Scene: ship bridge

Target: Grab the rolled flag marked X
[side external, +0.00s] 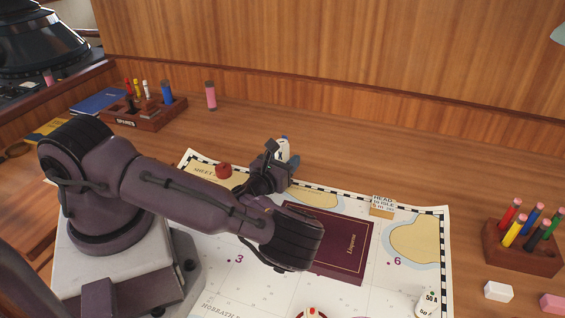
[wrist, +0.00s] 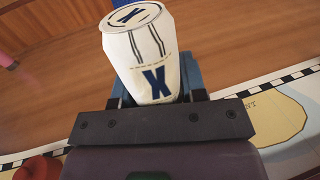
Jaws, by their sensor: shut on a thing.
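The roll is a little tilted in the wrist view. I cannot tell whether its base touches the desk.
A chart (side external: 432,270) lies under my arm with a maroon book (side external: 345,245) on it. A red knob-like piece (side external: 223,170) stands left of my gripper. A spares rack (side external: 145,118) and pink roll (side external: 210,96) stand at the back left. A pencil block (side external: 520,250) stands right.

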